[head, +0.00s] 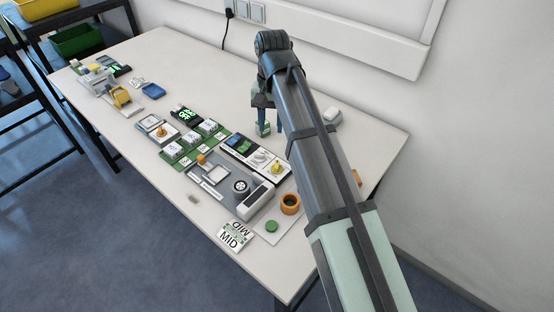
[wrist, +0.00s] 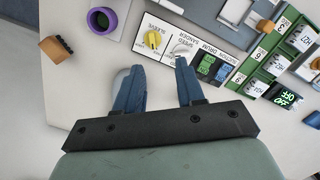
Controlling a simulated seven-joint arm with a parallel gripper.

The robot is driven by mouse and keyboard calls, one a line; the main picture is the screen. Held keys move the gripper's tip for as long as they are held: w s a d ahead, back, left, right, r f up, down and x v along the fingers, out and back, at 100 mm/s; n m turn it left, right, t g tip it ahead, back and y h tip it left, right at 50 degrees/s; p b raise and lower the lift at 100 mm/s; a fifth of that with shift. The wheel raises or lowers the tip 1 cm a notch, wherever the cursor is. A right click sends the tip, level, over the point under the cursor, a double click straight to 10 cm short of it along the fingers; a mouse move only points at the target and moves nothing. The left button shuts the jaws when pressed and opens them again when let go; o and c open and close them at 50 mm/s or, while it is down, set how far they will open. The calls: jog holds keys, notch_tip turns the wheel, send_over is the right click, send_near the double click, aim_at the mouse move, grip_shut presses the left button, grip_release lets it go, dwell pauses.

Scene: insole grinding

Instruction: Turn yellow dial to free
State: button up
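The yellow dial (head: 276,168) sits at the right end of a white control panel (head: 250,158) on the table. In the wrist view the dial (wrist: 153,39) shows beside the word SLEEVE, with a pale grey speed dial (wrist: 182,48) next to it. The dial's exact setting is too small to read. My gripper (head: 272,131) is above the table behind the panel, apart from the dial. In the wrist view my gripper (wrist: 159,68) has its two blue fingers spread, with nothing held between them. The yellow dial lies just beyond the fingertips.
A grey sander unit (head: 225,190) stands in front of the panel. An orange ring (head: 290,204) and a green disc (head: 271,226) lie to its right. A green board (head: 193,143) with white blocks lies left. A white rounded object (head: 333,115) lies near the wall.

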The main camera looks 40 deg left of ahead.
aim_at(277, 164)
jog(key=shift+m+t+y, duration=0.3)
jog(key=shift+m+t, duration=0.1)
jog(key=shift+t, duration=0.1)
jog(key=f, duration=0.5)
jog(key=d+f, duration=0.1)
jog(key=f, duration=0.8)
jog(key=shift+w+d+f, duration=0.2)
jog(key=shift+d+f, duration=0.1)
grip_shut()
